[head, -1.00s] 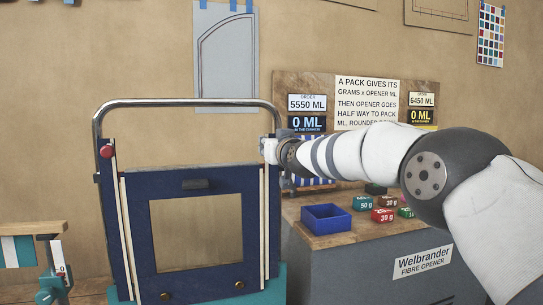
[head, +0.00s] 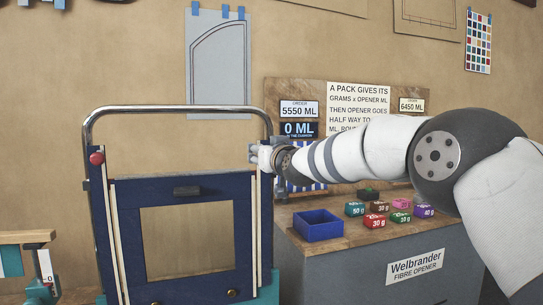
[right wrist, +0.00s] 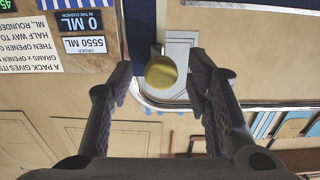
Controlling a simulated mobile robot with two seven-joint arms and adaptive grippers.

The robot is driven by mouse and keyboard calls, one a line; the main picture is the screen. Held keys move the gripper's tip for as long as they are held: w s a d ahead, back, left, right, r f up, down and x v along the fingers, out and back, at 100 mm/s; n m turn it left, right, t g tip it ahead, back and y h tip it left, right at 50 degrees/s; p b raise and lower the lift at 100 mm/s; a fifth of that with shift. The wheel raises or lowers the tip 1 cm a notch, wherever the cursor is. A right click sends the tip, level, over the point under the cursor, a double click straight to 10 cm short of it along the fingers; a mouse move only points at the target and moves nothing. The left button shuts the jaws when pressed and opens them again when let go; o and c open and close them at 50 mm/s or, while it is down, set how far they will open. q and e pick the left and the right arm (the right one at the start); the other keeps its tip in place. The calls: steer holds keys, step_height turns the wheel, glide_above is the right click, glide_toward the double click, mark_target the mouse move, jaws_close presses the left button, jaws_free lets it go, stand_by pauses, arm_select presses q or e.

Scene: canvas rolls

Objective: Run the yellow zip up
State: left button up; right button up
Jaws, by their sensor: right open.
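A dark blue cushion cover (head: 150,188) with a pale window hangs on a chrome frame (head: 180,108). White zip strips run down its left (head: 115,225) and right (head: 257,235) sides. A red knob (head: 97,158) sits at the top of the left strip. My right gripper (head: 262,157) is at the frame's right post, about level with the red knob, and hides the strip's top. In the right wrist view a round yellow knob (right wrist: 161,72) lies between the fingers of the open right gripper (right wrist: 160,85), with gaps at both sides. My left gripper is not in view.
A grey cabinet (head: 345,270) at the right carries a blue tray (head: 318,226) and several coloured gram packs (head: 376,220). A sign board (head: 357,105) stands behind. A wooden-topped stand (head: 25,237) is at lower left. Open wall lies behind the frame.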

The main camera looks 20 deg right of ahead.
steer(key=s, duration=1)
steer(key=shift+s, duration=0.2)
steer(key=shift+d, duration=0.1)
steer(key=s+f+g, duration=0.3)
steer(key=s+f, duration=0.2)
steer(key=f, duration=0.8)
steer(key=s+f+g+p, duration=0.1)
steer(key=s+f+g, duration=0.3)
steer(key=f, duration=0.8)
steer(key=s+f+g, duration=0.2)
steer(key=s+f, duration=0.4)
steer(key=f, duration=0.7)
steer(key=s+d+f+g+p, duration=0.1)
steer(key=s+f+g, duration=0.2)
steer(key=s+f, duration=0.55)
steer(key=s+f+g, duration=0.3)
steer(key=s+f, duration=0.1)
steer(key=s, duration=0.9)
arm_select(q)
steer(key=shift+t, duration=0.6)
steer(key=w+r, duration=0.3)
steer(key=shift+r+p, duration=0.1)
steer(key=shift+p, duration=0.2)
arm_select(e)
steer(key=s+d+f+g, duration=0.1)
steer(key=s+g, duration=0.4)
steer(key=s, duration=1.8)
steer(key=shift+d+f+m+g+h, duration=0.3)
steer(key=shift+f+m, duration=0.05)
steer(key=shift+m, duration=0.05)
